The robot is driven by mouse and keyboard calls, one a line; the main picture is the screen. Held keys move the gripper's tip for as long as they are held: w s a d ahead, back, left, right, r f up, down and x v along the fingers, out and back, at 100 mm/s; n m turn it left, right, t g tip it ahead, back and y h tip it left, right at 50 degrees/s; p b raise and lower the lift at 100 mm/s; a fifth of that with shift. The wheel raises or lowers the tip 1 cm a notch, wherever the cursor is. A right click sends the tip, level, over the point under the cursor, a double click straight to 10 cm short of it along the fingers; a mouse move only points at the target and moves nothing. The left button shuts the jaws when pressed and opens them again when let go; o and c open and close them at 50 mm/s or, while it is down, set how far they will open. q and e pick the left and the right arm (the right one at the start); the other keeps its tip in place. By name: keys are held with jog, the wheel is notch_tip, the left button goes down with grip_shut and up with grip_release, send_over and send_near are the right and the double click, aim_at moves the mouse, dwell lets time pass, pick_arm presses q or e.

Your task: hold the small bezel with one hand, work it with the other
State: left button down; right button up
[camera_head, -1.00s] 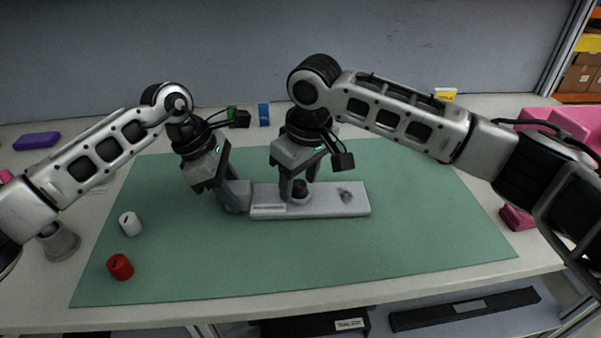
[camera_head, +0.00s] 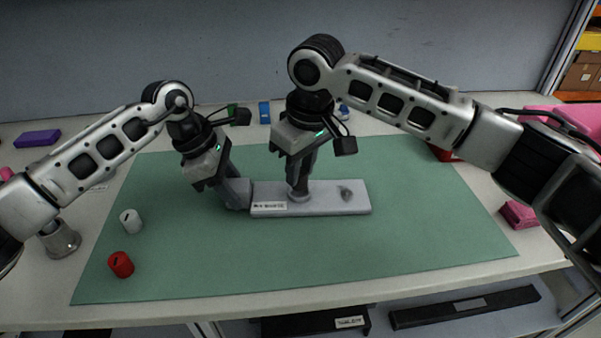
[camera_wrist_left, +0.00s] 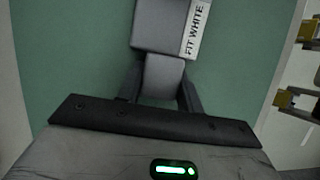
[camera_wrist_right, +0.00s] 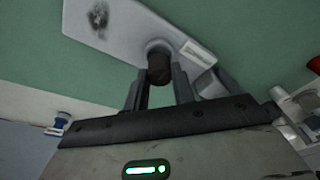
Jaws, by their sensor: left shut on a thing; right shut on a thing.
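The small bezel (camera_head: 335,198) is a flat grey bar on the green mat, with a dark smudge near its right end and a white label at its front left. The label reads "FIT WHITE" in the left wrist view (camera_wrist_left: 197,28). My left gripper (camera_head: 238,194) is shut on the bezel's left end. My right gripper (camera_head: 298,185) is shut on a dark knob (camera_wrist_right: 159,66), at or just above a round grey socket (camera_head: 300,196) on the bezel; the exact gap is hard to tell. A white cap (camera_head: 131,221) and a red cap (camera_head: 121,265) stand on the mat at left.
A grey metal cup (camera_head: 61,240) stands left of the mat. A purple block (camera_head: 37,138) and a blue block (camera_head: 264,112) lie behind it. Pink items (camera_head: 519,214) lie at right. The mat's front and right are clear.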

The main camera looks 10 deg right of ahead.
aim_at(301, 172)
jog(key=shift+r, duration=1.95)
pick_arm(q)
jog(key=c, duration=0.9)
grip_release()
jog(key=shift+o, duration=0.2)
